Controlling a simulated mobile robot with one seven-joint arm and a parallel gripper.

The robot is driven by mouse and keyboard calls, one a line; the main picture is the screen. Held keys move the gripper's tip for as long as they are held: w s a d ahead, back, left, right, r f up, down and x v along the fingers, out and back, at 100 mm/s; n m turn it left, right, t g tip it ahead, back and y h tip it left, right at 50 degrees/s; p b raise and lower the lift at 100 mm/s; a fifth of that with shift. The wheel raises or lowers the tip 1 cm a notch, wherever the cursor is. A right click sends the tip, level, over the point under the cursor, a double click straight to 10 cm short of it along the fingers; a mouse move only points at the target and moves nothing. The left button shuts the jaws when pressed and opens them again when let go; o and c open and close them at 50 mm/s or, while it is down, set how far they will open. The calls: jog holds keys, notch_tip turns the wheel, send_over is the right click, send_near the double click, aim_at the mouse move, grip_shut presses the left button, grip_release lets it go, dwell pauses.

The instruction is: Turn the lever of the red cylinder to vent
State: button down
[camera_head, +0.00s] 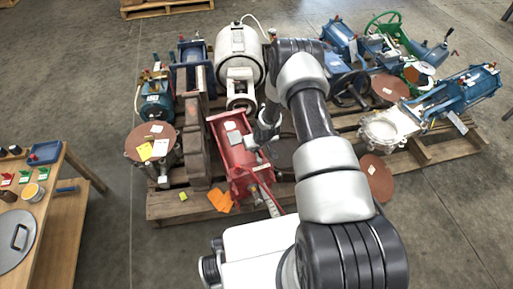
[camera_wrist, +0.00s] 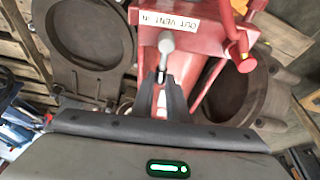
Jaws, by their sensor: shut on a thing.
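The red cylinder (camera_head: 237,155) lies on the wooden pallet in the middle of the head view, and its red body fills the top middle of the wrist view (camera_wrist: 148,35). A white label (camera_wrist: 180,22) on it appears to read OUT, VENT, IN. Just below the label is the lever (camera_wrist: 166,43), grey with a round end. My gripper (camera_wrist: 162,80) is shut on the lever's lower part, one dark finger on each side. In the head view my gripper (camera_head: 265,132) is beside the cylinder, its fingertips hard to make out. The gripped part of the lever is mostly hidden.
Brown discs, a white tank (camera_head: 238,55) and blue machines crowd the pallet (camera_head: 170,208). A wooden bench (camera_head: 60,215) stands at left. Open floor (camera_head: 105,60) lies behind it.

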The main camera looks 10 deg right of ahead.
dwell(0.3)
jog(key=c, duration=1.7)
grip_release()
jog(key=p+v, duration=0.5)
jog(key=v, duration=1.2)
jog(key=shift+r, duration=0.25)
